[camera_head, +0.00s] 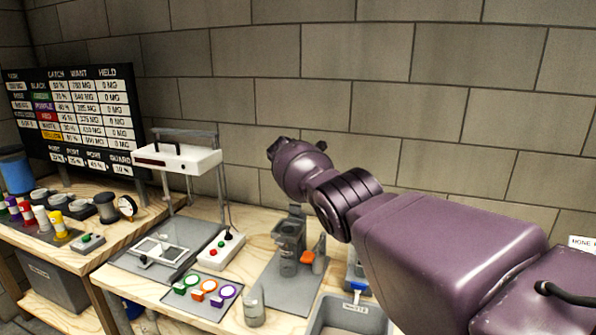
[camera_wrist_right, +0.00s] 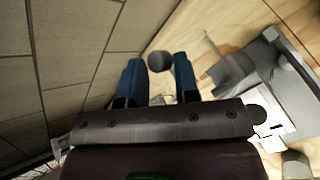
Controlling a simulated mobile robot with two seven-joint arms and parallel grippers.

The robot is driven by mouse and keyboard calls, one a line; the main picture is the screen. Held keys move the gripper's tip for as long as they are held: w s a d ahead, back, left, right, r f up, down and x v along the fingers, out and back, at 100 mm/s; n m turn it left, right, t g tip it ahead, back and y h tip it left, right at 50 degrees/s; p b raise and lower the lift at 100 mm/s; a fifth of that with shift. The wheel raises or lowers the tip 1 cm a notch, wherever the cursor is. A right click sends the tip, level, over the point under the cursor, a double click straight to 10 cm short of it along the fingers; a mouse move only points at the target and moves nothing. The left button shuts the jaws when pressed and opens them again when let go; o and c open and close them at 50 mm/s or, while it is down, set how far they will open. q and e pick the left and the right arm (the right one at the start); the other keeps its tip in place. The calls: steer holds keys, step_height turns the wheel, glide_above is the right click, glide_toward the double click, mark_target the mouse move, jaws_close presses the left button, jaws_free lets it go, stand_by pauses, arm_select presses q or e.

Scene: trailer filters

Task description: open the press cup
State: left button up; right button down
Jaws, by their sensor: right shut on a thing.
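A grey press cup (camera_head: 288,246) with an orange part (camera_head: 307,257) beside it stands on a grey plate on the bench in the head view. My right arm reaches over from the right, and its dark purple wrist hangs above and behind the cup. In the head view the wrist hides the fingers. In the right wrist view my right gripper (camera_wrist_right: 159,75) has its blue fingers on either side of a dark round knob (camera_wrist_right: 160,62). I cannot tell which part of the press the knob belongs to. My left gripper is not in view.
A white-topped stand (camera_head: 178,156) and a white button box (camera_head: 221,249) are left of the cup. Coloured rings (camera_head: 204,290), a small clear jar (camera_head: 254,309) and a grey bin (camera_head: 349,314) are in front. The block wall (camera_head: 300,100) is close behind.

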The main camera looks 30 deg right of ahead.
steer(key=shift+d+r, duration=0.1)
steer(key=shift+d, duration=0.25)
stand_by(0.3)
steer(key=c, duration=1.1)
jaws_free()
steer(key=shift+o, duration=0.6)
steer(key=shift+w+d+f, duration=0.15)
steer(key=shift+d+f, duration=0.05)
steer(key=shift+f, duration=0.15)
steer(key=shift+a, duration=0.1)
